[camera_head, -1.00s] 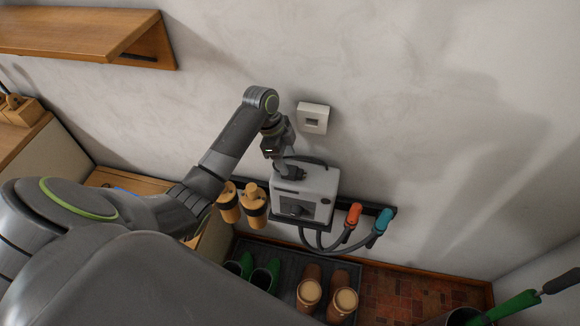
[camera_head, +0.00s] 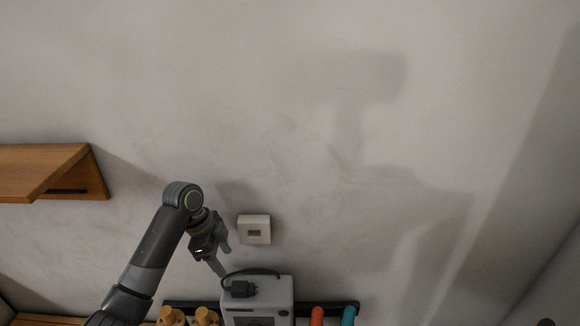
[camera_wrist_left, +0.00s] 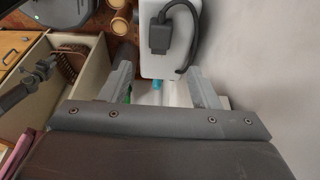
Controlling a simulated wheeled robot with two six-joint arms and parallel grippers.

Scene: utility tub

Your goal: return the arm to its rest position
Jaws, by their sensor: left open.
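My left arm comes up from the lower left in the head view. Its left gripper (camera_head: 222,254) is open and empty, above and to the left of a light grey box (camera_head: 284,298) on the wall rail. A black plug (camera_head: 243,289) with a looped cord rests on the box, apart from the fingers. In the left wrist view, the open fingers (camera_wrist_left: 160,84) have nothing between them, and the plug (camera_wrist_left: 160,38) shows beyond them. My right gripper is not in view.
A white wall socket (camera_head: 254,229) is just right of the gripper. A wooden shelf (camera_head: 40,170) juts out at the left. Orange (camera_head: 317,316) and teal (camera_head: 348,316) handles hang right of the box. The wall above is clear.

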